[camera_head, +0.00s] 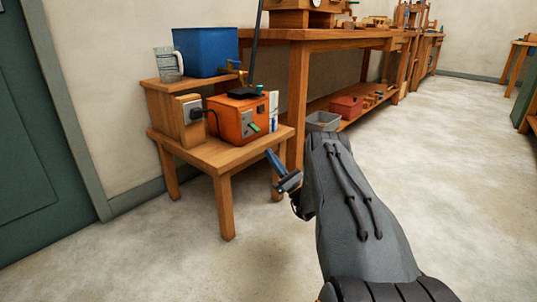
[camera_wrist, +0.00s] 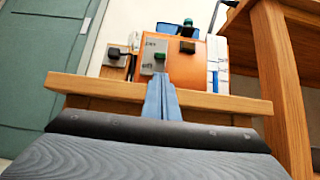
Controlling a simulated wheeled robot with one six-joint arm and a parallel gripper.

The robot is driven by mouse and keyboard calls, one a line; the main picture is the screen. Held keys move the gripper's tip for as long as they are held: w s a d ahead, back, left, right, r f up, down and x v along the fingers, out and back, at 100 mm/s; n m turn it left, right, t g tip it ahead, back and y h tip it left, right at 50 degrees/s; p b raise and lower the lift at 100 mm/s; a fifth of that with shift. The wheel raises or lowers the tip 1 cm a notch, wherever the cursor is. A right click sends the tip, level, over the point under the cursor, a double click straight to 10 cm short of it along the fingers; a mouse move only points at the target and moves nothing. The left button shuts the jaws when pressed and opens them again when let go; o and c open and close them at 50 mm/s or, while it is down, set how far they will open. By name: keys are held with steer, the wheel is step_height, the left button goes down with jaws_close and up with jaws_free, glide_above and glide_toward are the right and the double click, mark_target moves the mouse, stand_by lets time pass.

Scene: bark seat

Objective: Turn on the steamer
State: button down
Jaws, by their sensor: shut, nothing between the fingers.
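The steamer, an orange box (camera_head: 232,112), stands on a small wooden table (camera_head: 205,152); it also shows in the wrist view (camera_wrist: 208,72). A green switch (camera_head: 254,127) sits on a grey plate on its front. In the wrist view, the green switch (camera_wrist: 160,57) and its labelled plate (camera_wrist: 150,67) are just beyond my fingertips; the label is too small to read. My gripper (camera_head: 269,153) is shut and empty, in front of the table's right edge and apart from the steamer. Its blue fingers (camera_wrist: 161,84) point toward the plate in the wrist view.
A blue tank (camera_head: 205,52) and a glass mug (camera_head: 168,65) stand on a raised wooden shelf (camera_head: 172,88). A socket with a black plug (camera_head: 194,112) is left of the steamer. The workbench leg (camera_head: 298,105) stands close at right. The floor in front is clear.

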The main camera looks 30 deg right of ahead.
mark_target(255, 128)
steer(key=b+x, duration=0.2)
steer(key=x, duration=0.6)
steer(key=shift+b, duration=0.35)
steer(key=shift+w+r, duration=0.15)
